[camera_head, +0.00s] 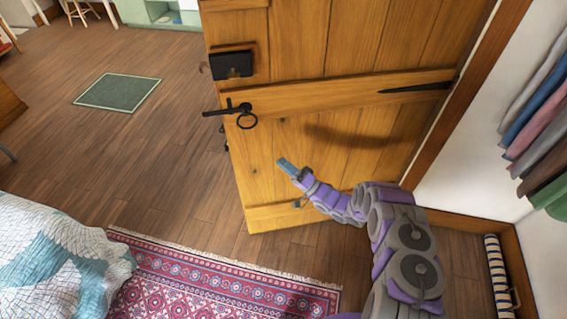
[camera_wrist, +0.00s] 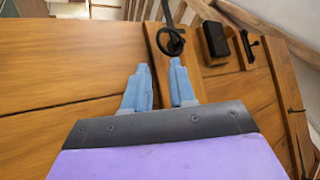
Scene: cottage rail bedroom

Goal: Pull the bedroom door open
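The wooden door (camera_head: 300,60) has planks, cross battens and black iron fittings. It stands swung away, its latch edge at left free, with floor showing past it. A black ring handle (camera_head: 247,119) hangs near that edge beside a latch bar (camera_head: 222,110). My gripper (camera_head: 287,167) is below and right of the ring, in front of the lower planks, apart from the ring. In the wrist view the blue fingers (camera_wrist: 160,78) are slightly apart with nothing between them, and the ring (camera_wrist: 171,42) shows beyond the tips. Whether the fingers touch the door I cannot tell.
A black lock box (camera_head: 232,65) sits above the latch. A patterned red rug (camera_head: 220,285) and a bed (camera_head: 50,260) are at lower left. Hanging clothes (camera_head: 545,120) and a striped roll (camera_head: 498,275) are at right. Floor left of the door is clear around a green mat (camera_head: 118,92).

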